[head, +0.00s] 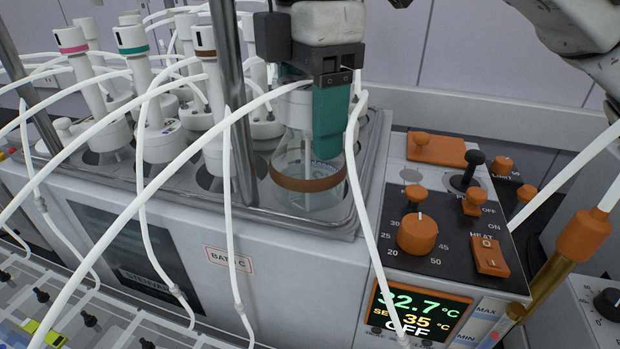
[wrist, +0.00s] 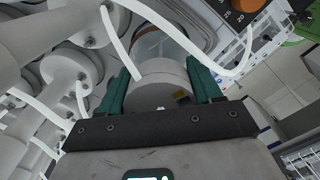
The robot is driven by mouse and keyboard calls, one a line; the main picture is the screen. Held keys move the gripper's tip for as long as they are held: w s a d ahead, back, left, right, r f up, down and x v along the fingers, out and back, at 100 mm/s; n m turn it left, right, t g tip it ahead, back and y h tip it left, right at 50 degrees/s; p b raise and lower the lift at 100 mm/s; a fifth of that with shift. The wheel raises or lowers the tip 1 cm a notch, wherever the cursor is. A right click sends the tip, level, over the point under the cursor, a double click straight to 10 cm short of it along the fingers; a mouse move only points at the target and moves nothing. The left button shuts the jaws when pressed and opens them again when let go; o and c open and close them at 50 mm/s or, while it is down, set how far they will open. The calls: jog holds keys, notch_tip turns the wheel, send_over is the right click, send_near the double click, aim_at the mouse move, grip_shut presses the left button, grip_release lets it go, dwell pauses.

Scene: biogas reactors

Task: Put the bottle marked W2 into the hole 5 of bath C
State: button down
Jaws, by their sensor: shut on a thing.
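My gripper (head: 330,115) is shut on a glass bottle (head: 307,183) with a brown band, at the right front end of bath C (head: 190,222). In the wrist view the teal fingers of my gripper (wrist: 160,92) stand on both sides of the bottle's white cap (wrist: 158,84). The bottle looks upright, its lower part within the bath's rim at the front right corner. I cannot tell how deep it sits. Its W2 mark is not readable. The hole under it and its number are hidden.
Several capped bottles with white stirrer heads (head: 133,42) fill the bath to the left. White tubes (head: 190,157) hang across the front and near my gripper. A metal post (head: 236,100) stands just left of the bottle. The control panel (head: 440,225) is at right.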

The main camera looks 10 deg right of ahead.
aim_at(311, 176)
jog(key=shift+f+b, duration=0.5)
jog(key=shift+f, duration=3)
jog(key=shift+c, duration=2.4)
grip_release()
jog(key=shift+f, duration=0.15)
notch_tip(311, 176, up, 12)
jog(key=shift+r+p, duration=0.15)
jog(key=shift+p, duration=0.95)
